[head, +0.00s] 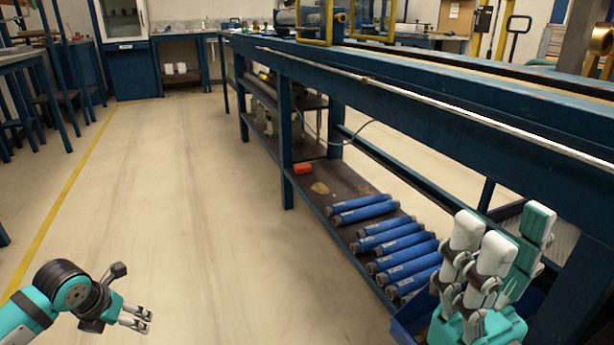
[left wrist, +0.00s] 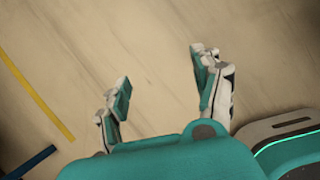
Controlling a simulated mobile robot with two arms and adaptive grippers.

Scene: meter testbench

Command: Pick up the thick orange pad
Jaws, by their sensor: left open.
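A small orange-red block (head: 303,168), which looks like the orange pad, lies on the lower shelf of the long blue bench, near the shelf's front edge. Its thickness is hard to judge from here. My left gripper (head: 136,319) is low at the left, over the floor and well apart from the block. In the left wrist view its fingers (left wrist: 160,75) are spread, with only bare floor between them. My right gripper (head: 508,230) is at the lower right in front of the bench, its fingers spread and empty. The block is not in the left wrist view.
Several blue cylinders (head: 392,240) lie on the lower shelf (head: 340,186) to the right of the block. A blue bench leg (head: 286,150) stands just left of it. A blue bin (head: 404,330) is partly hidden by my right gripper. The aisle floor (head: 180,190) is clear.

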